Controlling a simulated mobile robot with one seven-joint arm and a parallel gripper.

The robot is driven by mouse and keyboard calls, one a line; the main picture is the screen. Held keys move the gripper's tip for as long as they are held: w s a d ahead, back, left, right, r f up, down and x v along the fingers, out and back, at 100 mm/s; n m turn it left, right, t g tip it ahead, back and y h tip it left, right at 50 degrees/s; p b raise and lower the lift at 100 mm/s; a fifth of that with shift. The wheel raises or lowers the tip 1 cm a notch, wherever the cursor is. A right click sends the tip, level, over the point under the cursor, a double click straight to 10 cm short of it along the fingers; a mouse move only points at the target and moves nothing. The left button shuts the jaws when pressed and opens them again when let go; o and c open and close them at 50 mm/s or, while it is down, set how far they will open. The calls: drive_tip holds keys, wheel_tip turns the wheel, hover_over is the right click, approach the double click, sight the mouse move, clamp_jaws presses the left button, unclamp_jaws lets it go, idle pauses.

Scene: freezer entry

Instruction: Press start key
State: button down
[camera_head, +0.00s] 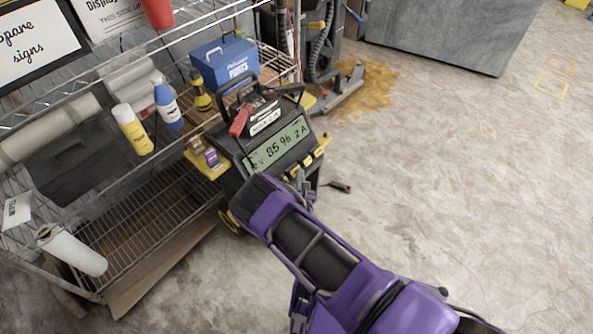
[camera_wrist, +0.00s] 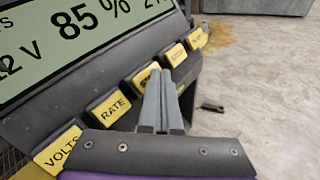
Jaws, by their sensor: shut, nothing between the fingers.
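A dark charger (camera_head: 262,170) with a lit display (camera_head: 278,144) stands beside the shelf. A row of yellow keys runs below the display. In the wrist view the near keys read VOLTS (camera_wrist: 58,149) and RATE (camera_wrist: 108,107). A third key (camera_wrist: 142,74) is partly hidden behind my fingers. The lettering on the two farther keys, the fourth (camera_wrist: 176,54) and the fifth (camera_wrist: 196,39), is too small to read, so I cannot tell which is the start key. My gripper (camera_wrist: 160,76) is shut and empty, its tips by the third key. Contact cannot be told.
A wire shelf (camera_head: 150,215) with bottles and a blue parts box (camera_head: 224,62) stands left of the charger. A black cable end (camera_head: 341,187) lies on the floor. A brown spill (camera_head: 372,82) is behind the charger.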

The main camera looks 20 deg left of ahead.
drive_tip(key=shift+s+d+r+p, duration=0.2)
drive_tip(key=shift+d+r+p, duration=0.1)
drive_tip(key=shift+d, duration=0.15)
drive_tip(key=shift+s+d+r+p, duration=0.25)
drive_tip(key=shift+d+r+p, duration=0.2)
drive_tip(key=shift+d+p, duration=0.25)
drive_tip(key=shift+s+d+r+p, duration=0.3)
drive_tip(key=shift+d+r+p, duration=0.15)
drive_tip(key=shift+d+p, duration=0.25)
drive_tip(key=shift+s+d+r+p, duration=0.25)
drive_tip(key=shift+d+r+p, duration=0.25)
drive_tip(key=shift+p, duration=0.3)
